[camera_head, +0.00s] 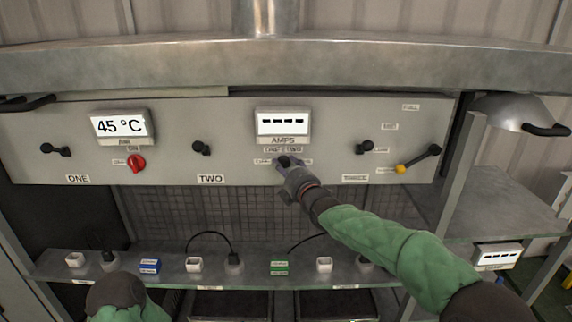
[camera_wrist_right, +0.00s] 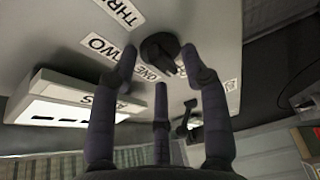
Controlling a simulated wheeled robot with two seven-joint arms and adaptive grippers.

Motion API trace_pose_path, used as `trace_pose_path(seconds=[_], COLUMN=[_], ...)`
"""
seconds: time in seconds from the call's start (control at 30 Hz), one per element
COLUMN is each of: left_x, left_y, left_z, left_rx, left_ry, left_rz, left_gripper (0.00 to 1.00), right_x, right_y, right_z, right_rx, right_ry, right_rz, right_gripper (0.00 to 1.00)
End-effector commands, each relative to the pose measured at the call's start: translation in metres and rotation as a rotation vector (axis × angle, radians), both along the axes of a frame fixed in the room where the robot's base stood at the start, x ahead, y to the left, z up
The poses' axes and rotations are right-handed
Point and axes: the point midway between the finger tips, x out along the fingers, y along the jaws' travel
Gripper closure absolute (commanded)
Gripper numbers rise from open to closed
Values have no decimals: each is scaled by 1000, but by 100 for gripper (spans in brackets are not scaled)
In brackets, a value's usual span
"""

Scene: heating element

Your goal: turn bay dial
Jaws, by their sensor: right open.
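The bay dial (camera_wrist_right: 163,48) is a black round knob on the grey panel, with ONE, TWO and THREE labels beside it in the right wrist view. In the head view it is mostly hidden behind my right gripper (camera_head: 286,167), just under the AMPS display (camera_head: 283,124). In the right wrist view my right gripper (camera_wrist_right: 159,66) is open, its fingers spread around the dial's near side. Whether a fingertip touches the dial is hard to tell. My left arm shows only at the bottom left, and its gripper is out of view.
A red knob (camera_head: 136,163) sits under the 45 °C display (camera_head: 119,125). Black levers (camera_head: 201,148) and a yellow-tipped lever (camera_head: 419,158) are on the same panel. A shelf (camera_head: 120,268) with sockets and cables runs below. A metal beam (camera_head: 150,62) crosses above.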

Motion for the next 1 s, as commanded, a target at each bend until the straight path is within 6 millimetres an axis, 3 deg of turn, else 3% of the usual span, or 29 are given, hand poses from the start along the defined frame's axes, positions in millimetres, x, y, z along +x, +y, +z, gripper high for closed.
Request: trace_pose_path(seconds=[0.37, 0.53, 1.0], left_x=[0, 0, 0], left_y=[0, 0, 0], left_z=[1, 1, -9], left_rx=[0, 0, 0], left_ry=[0, 0, 0], left_rz=[0, 0, 0], left_gripper=[60, 60, 60], right_x=[3, 3, 2], right_y=[1, 2, 4], right_z=[0, -1, -7], right_rx=[0, 0, 22], right_ry=[0, 1, 7], right_rz=[0, 0, 4], right_gripper=[54, 100, 100])
